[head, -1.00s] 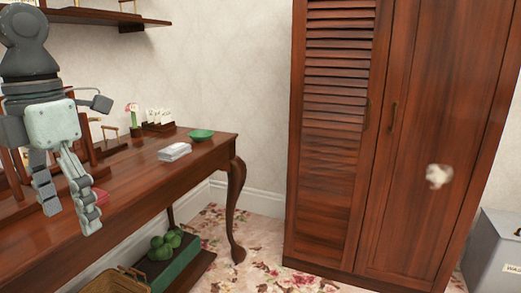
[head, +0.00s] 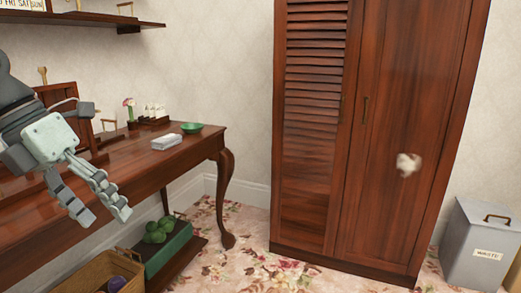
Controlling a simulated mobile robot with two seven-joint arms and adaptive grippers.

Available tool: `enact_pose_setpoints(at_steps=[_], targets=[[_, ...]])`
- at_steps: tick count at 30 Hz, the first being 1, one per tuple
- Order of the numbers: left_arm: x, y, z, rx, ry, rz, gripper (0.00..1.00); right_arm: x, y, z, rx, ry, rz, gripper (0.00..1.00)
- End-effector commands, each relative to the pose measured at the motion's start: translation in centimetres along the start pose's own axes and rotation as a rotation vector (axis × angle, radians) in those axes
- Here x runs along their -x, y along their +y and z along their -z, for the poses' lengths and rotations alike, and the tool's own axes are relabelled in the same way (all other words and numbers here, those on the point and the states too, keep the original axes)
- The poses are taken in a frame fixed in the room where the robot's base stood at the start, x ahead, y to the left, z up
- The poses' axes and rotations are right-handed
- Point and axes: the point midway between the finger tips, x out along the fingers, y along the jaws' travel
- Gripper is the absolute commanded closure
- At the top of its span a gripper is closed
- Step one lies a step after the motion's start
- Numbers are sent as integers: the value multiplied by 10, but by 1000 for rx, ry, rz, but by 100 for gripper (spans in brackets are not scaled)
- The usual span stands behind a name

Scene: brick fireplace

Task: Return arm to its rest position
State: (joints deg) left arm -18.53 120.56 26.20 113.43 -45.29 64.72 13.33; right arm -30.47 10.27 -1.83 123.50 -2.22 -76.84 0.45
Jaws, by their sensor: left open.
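My left gripper (head: 98,208) hangs at the left of the head view, above the front part of the wooden desk (head: 150,181). Its two fingers are apart and nothing shows between them. My left arm comes in from the left edge, and most of it is out of the picture. My right gripper is not in view.
On the desk are a white stack (head: 166,142), a green bowl (head: 191,128) and a card holder (head: 154,122). Below are a green crate (head: 170,250) and a basket (head: 85,272). A wardrobe (head: 318,200) and a waste bin (head: 484,240) stand right. Carpeted floor lies between desk and wardrobe.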

Motion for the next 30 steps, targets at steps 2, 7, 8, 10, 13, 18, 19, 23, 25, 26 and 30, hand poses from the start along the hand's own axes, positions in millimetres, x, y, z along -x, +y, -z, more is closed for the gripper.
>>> enact_pose_setpoints(at_steps=[2,7,8,10,13,18,19,23,25,26,30], targets=[[-6,0,-12,59,-97,117,27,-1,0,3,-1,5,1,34],[-11,11,-47,256,-366,393,27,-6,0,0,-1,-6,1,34],[-10,17,-54,308,-427,448,27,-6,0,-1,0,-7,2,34],[-8,38,-70,450,-579,574,27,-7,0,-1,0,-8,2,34],[-8,84,-83,700,-797,726,27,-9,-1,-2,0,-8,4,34],[-42,188,-62,1210,-1115,862,27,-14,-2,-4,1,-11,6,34],[-54,205,-52,1308,-1159,868,27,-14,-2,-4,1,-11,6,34],[-116,261,0,1711,-1286,842,27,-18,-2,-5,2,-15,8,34],[-155,277,34,1916,-1317,796,27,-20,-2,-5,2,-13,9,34],[-173,281,48,2003,-1322,772,27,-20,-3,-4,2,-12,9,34],[-255,277,116,2381,-1292,621,27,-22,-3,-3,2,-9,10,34]])
